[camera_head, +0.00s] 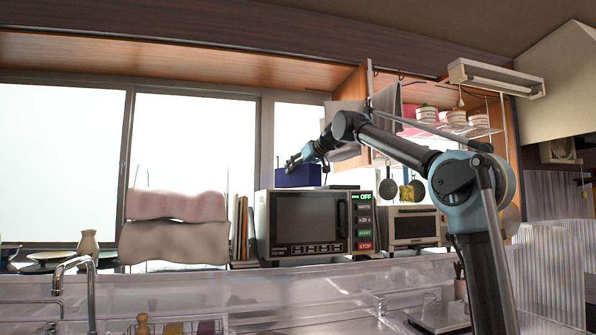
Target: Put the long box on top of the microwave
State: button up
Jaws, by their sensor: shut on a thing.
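The long box (299,178) is dark blue and sits level at the top left part of the microwave (258,224). Its lower edge meets the microwave's top edge in the picture; I cannot tell whether it rests there or is held just above. My gripper (291,164) reaches in from the right over the box and is shut on its upper edge. The fingertips are small and partly hard to make out. The microwave stands upright on the counter, its door closed and its green and red button panel facing me.
A smaller white oven (411,226) stands right of the microwave. Upright boards (240,228) and a rack with draped cloths (174,243) stand left of it. A shelf with stacked bowls (452,118) and hanging pans (390,186) lie behind my arm. A faucet (90,290) rises at front left.

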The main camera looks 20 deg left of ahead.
jog(key=shift+f, duration=0.5)
dwell(0.4)
jog(key=o, duration=1.4)
jog(key=shift+c, duration=0.2)
jog(key=v, duration=1.2)
jog(key=shift+w, duration=0.1)
